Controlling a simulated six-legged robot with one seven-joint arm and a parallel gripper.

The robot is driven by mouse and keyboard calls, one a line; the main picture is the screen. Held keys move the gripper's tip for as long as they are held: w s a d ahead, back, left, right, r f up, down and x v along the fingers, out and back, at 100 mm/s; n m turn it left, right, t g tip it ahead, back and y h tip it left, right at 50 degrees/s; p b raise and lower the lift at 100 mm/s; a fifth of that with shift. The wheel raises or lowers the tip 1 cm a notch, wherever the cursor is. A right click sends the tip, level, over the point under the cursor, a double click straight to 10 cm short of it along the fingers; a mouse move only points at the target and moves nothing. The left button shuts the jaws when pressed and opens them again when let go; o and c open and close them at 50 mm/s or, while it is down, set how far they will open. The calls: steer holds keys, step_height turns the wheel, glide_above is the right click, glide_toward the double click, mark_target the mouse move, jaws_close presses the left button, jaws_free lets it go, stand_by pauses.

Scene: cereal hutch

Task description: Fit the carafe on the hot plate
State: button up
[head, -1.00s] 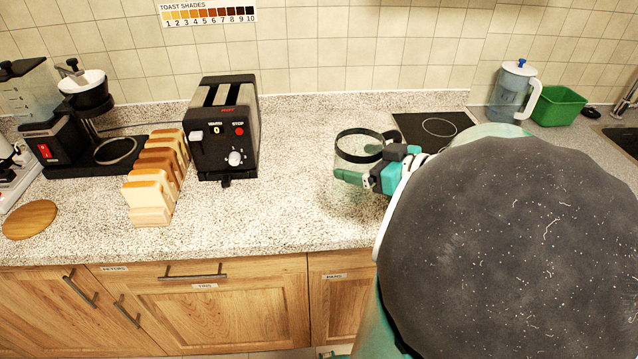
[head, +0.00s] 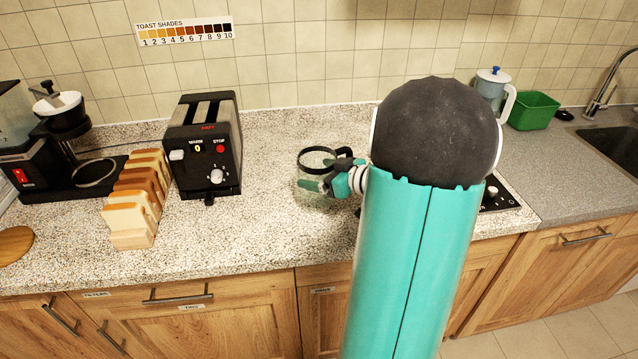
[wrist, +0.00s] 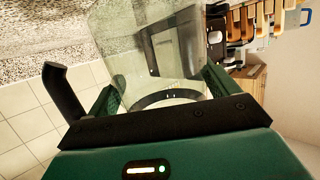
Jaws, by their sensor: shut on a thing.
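The glass carafe (head: 313,187) with a dark rim band is in the middle of the head view, over the speckled counter. My gripper (head: 325,187) is shut on it from the right. In the wrist view the clear glass of the carafe (wrist: 150,60) fills the space between my green fingers (wrist: 162,92). I cannot tell whether its base touches the counter. The coffee maker stands at the far left, with its round hot plate (head: 95,173) bare below the white filter cone (head: 57,104).
The black toaster (head: 205,145) and a rack of bread slices (head: 138,200) stand between the carafe and the coffee maker. A wooden disc (head: 14,246) lies at the left. My arm hides most of the hob (head: 498,197). Counter behind the carafe is clear.

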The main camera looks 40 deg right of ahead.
steer(key=shift+w+f, duration=0.25)
steer(key=shift+w+d+f, duration=0.1)
steer(key=shift+f, duration=1.5)
steer(key=shift+f, duration=0.15)
steer(key=o, duration=1.1)
